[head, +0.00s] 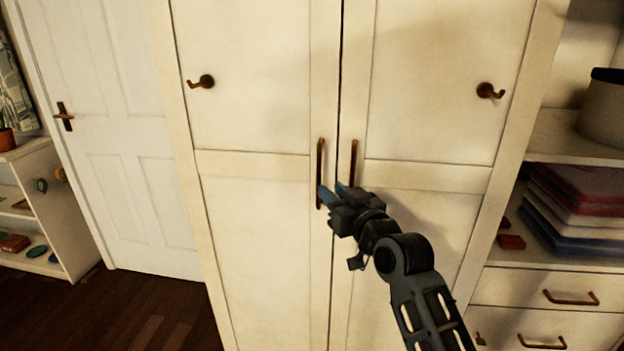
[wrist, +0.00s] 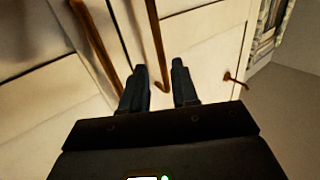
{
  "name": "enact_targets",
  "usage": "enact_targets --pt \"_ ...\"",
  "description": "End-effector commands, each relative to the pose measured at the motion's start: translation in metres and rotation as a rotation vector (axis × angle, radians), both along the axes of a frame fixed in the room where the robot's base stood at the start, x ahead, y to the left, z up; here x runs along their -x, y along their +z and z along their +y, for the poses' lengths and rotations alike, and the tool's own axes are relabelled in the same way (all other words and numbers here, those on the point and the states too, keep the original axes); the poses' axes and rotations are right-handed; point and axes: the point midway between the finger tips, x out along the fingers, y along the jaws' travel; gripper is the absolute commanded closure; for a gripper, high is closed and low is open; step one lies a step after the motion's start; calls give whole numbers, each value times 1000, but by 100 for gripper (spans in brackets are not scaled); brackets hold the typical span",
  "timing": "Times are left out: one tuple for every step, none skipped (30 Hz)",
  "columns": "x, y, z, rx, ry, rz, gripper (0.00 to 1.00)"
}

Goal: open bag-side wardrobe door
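The wardrobe has two tall cream doors, both shut, meeting at a dark middle seam. The left door (head: 255,250) carries a long bronze bar handle (head: 320,158), and the right door (head: 440,90) carries a matching handle (head: 353,162). No bag shows in either view. My gripper (head: 332,189) is at the lower part of the left handle, its blue fingers apart. In the wrist view, one bar handle (wrist: 155,45) ends between the fingertips (wrist: 158,78), and the other handle (wrist: 95,42) lies left of them. Contact with the handle cannot be told.
Each wardrobe door has a bronze hook, left (head: 203,82) and right (head: 490,90). Open shelves with folded cloth (head: 575,205) and drawers (head: 550,290) stand at right. A white room door (head: 120,130) and a low shelf (head: 30,210) are at left. Dark wooden floor (head: 130,310) is clear at lower left.

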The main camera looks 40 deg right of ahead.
Motion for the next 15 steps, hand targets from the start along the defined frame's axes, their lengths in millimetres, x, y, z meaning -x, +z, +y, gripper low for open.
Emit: enact_targets --pt "-4 1 -1 0 0 -1 71" --pt "-7 1 -2 0 0 0 71" --pt "-12 1 -4 0 1 0 71" --pt "-17 2 -5 0 1 -1 71" --pt "-21 2 -7 0 1 0 71" --pt "-27 2 -9 0 1 0 71" --pt "-32 2 -10 0 1 0 71" --pt "-36 2 -12 0 0 -1 71" --pt "-42 2 -14 0 0 -1 71" --pt "-46 2 -15 0 0 -1 71" --pt "-50 1 -16 0 0 0 71" --pt "-55 2 -18 0 1 0 71" --pt "-58 1 -19 0 1 0 71" --pt "-61 1 -20 0 0 0 71" --pt "-64 1 -21 0 0 -1 71"
